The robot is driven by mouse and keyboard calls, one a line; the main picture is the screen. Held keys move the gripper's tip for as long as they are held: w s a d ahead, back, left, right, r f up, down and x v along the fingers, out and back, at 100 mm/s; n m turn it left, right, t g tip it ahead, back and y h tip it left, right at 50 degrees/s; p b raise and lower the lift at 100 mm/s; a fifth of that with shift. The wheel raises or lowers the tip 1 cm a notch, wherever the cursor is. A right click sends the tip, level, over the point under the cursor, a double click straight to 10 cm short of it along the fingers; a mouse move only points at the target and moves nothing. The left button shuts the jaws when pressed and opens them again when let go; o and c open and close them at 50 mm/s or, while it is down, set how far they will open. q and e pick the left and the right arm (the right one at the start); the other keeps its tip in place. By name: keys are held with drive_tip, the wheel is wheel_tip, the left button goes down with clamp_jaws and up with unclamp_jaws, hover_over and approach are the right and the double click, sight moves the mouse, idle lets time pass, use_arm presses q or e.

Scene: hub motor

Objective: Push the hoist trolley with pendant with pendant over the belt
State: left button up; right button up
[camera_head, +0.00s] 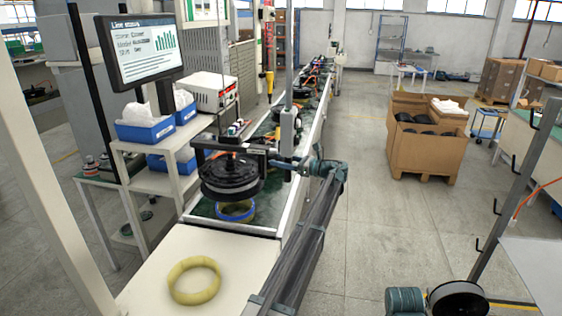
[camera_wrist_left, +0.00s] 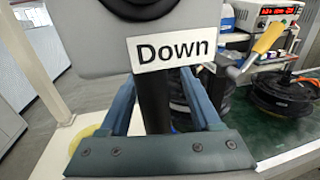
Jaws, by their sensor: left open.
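The hoist trolley (camera_head: 290,128) shows as a grey box on a vertical post over the right side of the belt (camera_head: 262,221). Its dark horizontal arm reaches left above a black hub motor (camera_head: 230,178). That motor is over a blue and yellow ring on the belt. My left gripper (camera_head: 284,164) is at the hoist's lower part. In the left wrist view its open fingers (camera_wrist_left: 158,100) stand on both sides of a black upright bar (camera_wrist_left: 155,105), below a grey panel marked "Down" (camera_wrist_left: 172,48). Contact with the bar cannot be told. My right gripper is out of view.
A yellow ring (camera_head: 194,280) lies on the white near table (camera_head: 150,262). A shelf (camera_head: 160,148) with blue bins and a monitor (camera_head: 140,48) stand left of the belt. Cardboard boxes (camera_head: 425,150) stand on the floor at right. The floor beside the belt is clear.

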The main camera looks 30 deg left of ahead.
use_arm(q)
drive_tip(key=d, duration=1.4)
drive_tip(key=shift+w, duration=0.25)
drive_tip(key=s+d+f+n+h, duration=0.4)
drive_tip(key=s+d+f, duration=0.3)
drive_tip(key=s, duration=0.7)
drive_tip(key=s+d+f+n+h, duration=0.5)
drive_tip(key=s+d+f+h, duration=0.2)
drive_tip(key=s, duration=0.8)
drive_tip(key=s+d+f+n+h+b, duration=0.1)
drive_tip(key=s+d+f+n+h, duration=0.3)
drive_tip(key=s+d+f, duration=0.5)
drive_tip(key=s+d+h, duration=0.1)
drive_tip(key=s, duration=0.5)
drive_tip(key=shift+n+h, duration=0.4)
